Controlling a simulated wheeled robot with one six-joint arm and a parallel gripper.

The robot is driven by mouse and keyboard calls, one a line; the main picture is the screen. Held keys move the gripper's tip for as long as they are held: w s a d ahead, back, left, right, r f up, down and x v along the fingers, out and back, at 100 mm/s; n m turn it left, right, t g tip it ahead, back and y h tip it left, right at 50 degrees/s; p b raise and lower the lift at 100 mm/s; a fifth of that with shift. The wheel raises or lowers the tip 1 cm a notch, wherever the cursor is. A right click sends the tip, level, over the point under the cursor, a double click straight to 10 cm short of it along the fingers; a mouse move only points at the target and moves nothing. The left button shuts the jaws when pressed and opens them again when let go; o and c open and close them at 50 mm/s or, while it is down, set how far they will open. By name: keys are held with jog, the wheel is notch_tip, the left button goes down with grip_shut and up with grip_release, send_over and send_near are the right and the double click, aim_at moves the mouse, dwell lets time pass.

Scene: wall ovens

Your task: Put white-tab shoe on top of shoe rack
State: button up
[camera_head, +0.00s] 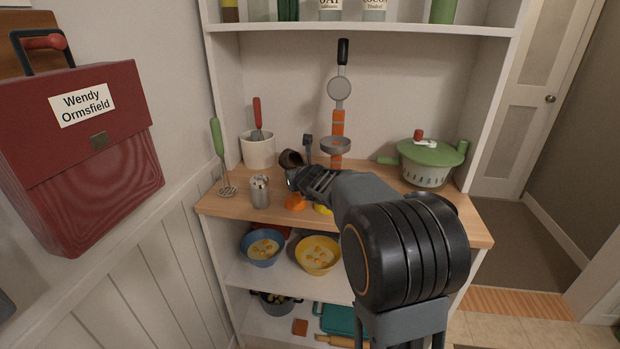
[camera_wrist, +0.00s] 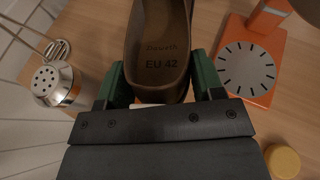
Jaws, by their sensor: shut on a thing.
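A brown shoe (camera_wrist: 160,45) with "EU 42" on its insole is between the two green fingers of my gripper (camera_wrist: 161,80) in the wrist view. The fingers are shut on its heel end, and the toe runs out of the top of the picture. A small pale patch shows at the heel's lower edge; I cannot tell whether it is a white tab. In the head view my gripper (camera_head: 297,177) is over the wooden counter, with the dark brown shoe (camera_head: 291,158) at its tip. No shoe rack is clearly visible.
On the counter (camera_head: 232,206) stand a metal shaker (camera_head: 260,191), a masher (camera_head: 220,160), a white utensil pot (camera_head: 257,150), an orange scale (camera_wrist: 246,65) and a green-lidded spinner (camera_head: 428,163). Bowls sit on the shelf below. A red case (camera_head: 85,150) hangs at left.

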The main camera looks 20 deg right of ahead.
jog(key=w, duration=0.1)
jog(key=w+d+f, duration=0.2)
jog(key=shift+w+d+p, duration=0.25)
jog(key=shift+w+p, duration=0.1)
jog(key=shift+p, duration=0.05)
jog(key=shift+w+d+f+p, duration=0.2)
jog(key=shift+w+d+f, duration=0.3)
jog(key=shift+w+f, duration=0.2)
jog(key=shift+w+d+f+p, duration=0.15)
jog(key=shift+w+d+f, duration=0.3)
jog(key=shift+w+f, duration=0.2)
jog(key=o, duration=0.8)
jog(key=shift+o, duration=1.4)
jog(key=shift+s, duration=0.1)
